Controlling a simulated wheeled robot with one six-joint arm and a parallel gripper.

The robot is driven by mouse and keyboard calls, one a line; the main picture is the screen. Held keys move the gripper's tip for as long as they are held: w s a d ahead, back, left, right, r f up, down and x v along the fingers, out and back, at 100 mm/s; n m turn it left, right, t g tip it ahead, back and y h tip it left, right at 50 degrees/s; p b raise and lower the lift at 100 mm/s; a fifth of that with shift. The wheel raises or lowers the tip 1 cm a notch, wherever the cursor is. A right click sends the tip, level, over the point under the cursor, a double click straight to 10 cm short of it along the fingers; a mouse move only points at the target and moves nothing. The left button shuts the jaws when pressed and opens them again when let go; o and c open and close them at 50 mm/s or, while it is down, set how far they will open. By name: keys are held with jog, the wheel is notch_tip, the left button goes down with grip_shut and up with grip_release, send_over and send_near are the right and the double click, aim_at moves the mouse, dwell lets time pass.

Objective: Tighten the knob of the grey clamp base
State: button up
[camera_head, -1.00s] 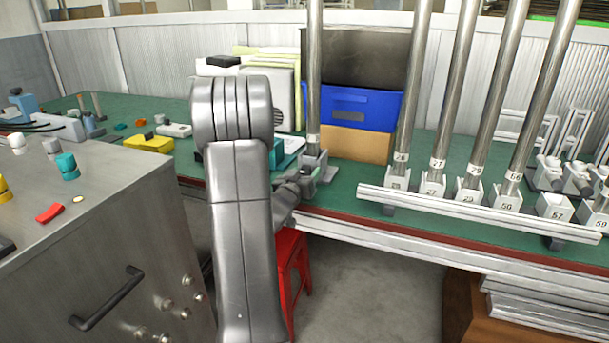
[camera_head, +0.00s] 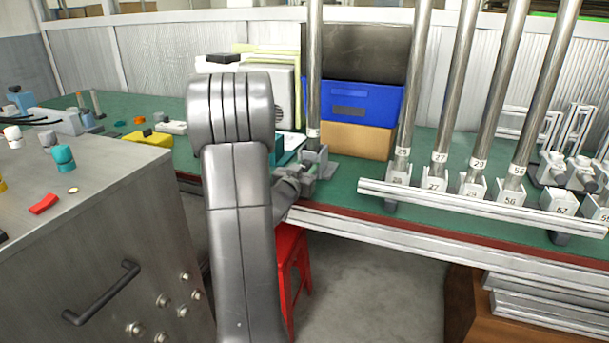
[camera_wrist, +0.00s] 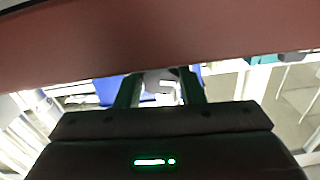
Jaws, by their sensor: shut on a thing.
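The grey clamp base (camera_head: 325,169) stands on the green bench near its front edge, at the foot of an upright steel pole (camera_head: 315,75). My gripper (camera_head: 297,176) is at the front left side of this base, partly hidden behind my own arm in the head view. In the wrist view my gripper (camera_wrist: 162,90) has its two dark fingers on either side of a light grey part, taken as the knob (camera_wrist: 160,84). The fingers are shut on it. The knob is too small and hidden to show its turn or how tight it is.
A white slotted rail (camera_head: 470,207) with numbered holders and several leaning steel poles runs along the right of the bench. A blue box (camera_head: 375,103) stands behind the clamp base. A metal cabinet (camera_head: 110,235) is at left, and a red stool (camera_head: 291,262) is below.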

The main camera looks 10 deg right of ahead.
jog(key=shift+m+b, duration=1.55)
jog(key=shift+m, duration=0.75)
jog(key=o, duration=1)
jog(key=p+v, duration=0.2)
jog(key=v, duration=1.2)
jog(key=shift+w, duration=0.1)
